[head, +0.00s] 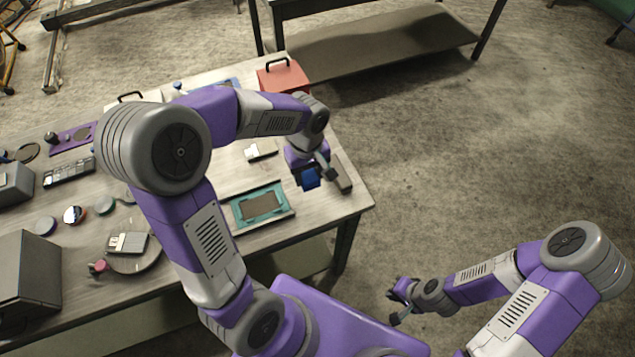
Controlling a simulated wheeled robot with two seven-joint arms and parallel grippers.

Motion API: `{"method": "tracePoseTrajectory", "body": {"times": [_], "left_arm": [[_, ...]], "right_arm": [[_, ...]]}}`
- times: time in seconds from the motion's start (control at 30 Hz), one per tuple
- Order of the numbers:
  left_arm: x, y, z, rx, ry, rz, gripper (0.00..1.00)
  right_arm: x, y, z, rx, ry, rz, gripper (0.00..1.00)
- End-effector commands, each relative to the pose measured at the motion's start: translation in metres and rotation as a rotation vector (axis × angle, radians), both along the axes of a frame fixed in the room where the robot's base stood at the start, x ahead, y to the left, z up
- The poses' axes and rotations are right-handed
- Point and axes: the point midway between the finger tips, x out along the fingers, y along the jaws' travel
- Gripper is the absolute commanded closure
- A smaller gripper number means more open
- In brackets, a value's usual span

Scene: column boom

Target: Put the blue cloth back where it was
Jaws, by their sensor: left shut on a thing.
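The blue cloth (311,180) is a small, dark blue folded piece near the right end of the workbench. My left gripper (319,173) is shut on it, and the cloth shows at the fingertips. I cannot tell whether the cloth touches the bench top. Part of the cloth is hidden by the fingers. My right gripper (401,303) is empty and looks open, out over the floor to the right of the bench.
On the workbench (325,216), a grey-brown block (341,174) lies right beside the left gripper. A teal frame (240,213) lies nearer me. A red box (283,77) with a black handle stands at the back edge. A round plate (148,262) and several small discs lie left.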

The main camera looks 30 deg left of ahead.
Motion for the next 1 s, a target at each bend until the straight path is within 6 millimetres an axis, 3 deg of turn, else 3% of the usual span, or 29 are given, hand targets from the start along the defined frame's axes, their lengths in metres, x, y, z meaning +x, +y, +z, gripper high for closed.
{"method": "tracePoseTrajectory", "body": {"times": [0.2,0.47,0.63,1.0], "left_arm": [[-0.002,0.001,-0.043,0.0,0.007,0.01,0.81],[-0.001,0.001,-0.065,0.0,0.005,0.007,0.81],[-0.002,0.001,-0.09,0.0,0.006,0.006,0.81],[-0.001,0.0,-0.096,0.0,0.001,0.006,0.81]], "right_arm": [[-0.001,0.0,-0.012,0.0,0.002,0.0,1.0],[0.0,0.0,-0.017,0.0,0.001,0.0,1.0],[0.0,0.0,-0.024,0.0,0.0,0.0,1.0],[0.0,0.0,-0.027,0.0,0.0,0.0,1.0]]}}
